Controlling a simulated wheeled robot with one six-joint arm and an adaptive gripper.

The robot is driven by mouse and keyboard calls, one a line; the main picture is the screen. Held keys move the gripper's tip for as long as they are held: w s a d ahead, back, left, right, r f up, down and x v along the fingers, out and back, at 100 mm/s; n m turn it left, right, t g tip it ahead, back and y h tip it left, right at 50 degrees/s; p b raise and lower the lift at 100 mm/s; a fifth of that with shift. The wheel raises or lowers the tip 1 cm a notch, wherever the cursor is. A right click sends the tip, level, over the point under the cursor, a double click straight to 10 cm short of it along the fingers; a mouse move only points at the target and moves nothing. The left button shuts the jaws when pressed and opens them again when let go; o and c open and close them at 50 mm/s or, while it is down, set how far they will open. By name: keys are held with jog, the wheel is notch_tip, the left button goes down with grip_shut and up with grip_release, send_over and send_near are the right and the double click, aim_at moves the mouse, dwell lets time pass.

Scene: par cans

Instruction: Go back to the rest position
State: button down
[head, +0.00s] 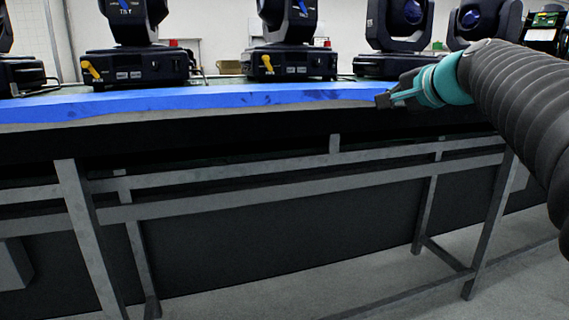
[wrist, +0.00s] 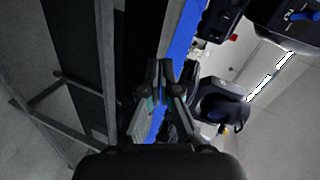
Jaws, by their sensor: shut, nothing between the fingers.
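My gripper (head: 382,100) shows at the right of the head view, at the end of my dark ribbed arm with a teal wrist. It is in front of the blue front edge (head: 230,97) of the long table. In the wrist view my gripper (wrist: 166,68) points up the picture with its two fingertips close together and nothing between them. The blue edge (wrist: 180,40) passes behind the fingers there. I cannot tell the exact gap between the gripper and the edge.
Several black moving-head lamps stand on the table, including one at left (head: 135,65) and one in the middle (head: 290,62). Grey metal legs (head: 85,235) and rails support the table. Grey floor (head: 400,290) shows at the bottom right.

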jog(key=s+a+f+n+g+h+p, duration=0.1)
jog(key=s+f+n+g, duration=0.2)
jog(key=s+f, duration=0.55)
jog(key=s+a+f+n+g+h+p, duration=0.1)
jog(key=s+f+n+g+h+p, duration=0.3)
jog(key=f, duration=0.8)
jog(key=s+a+f+n+p, duration=0.1)
jog(key=s+f+n, duration=0.1)
jog(key=s, duration=0.6)
jog(key=s+a+f+n+g+p, duration=0.1)
jog(key=s+f, duration=0.3)
jog(key=s, duration=0.5)
jog(key=shift+a+f+n+y, duration=0.25)
jog(key=shift+a+n+y, duration=0.2)
jog(key=shift+n, duration=0.45)
